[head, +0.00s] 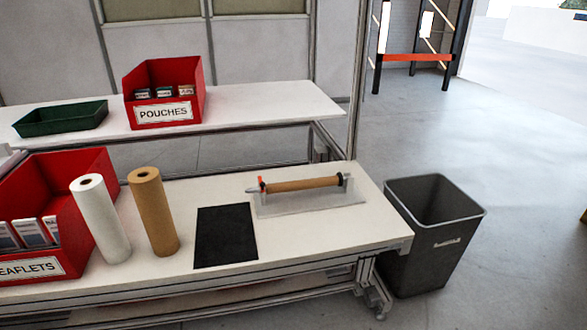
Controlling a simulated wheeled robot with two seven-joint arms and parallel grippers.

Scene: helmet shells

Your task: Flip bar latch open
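A device with a tan horizontal bar (302,184) stands on the right part of the white workbench (345,226). The bar lies above a pale, flat base plate (310,202), with dark fittings at both ends. A small red part (261,181) sits at the bar's left end, next to a grey tip. It looks like a latch, but it is too small to tell whether it is open or closed. Neither of my grippers is in view, and nothing touches the device.
A black mat (226,237) lies left of the device. A brown roll (153,212) and a white roll (101,219) stand beside a red leaflets bin (75,175). A red pouches bin (166,92) and green tray (62,119) sit on the back shelf. A grey waste bin (430,235) stands right.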

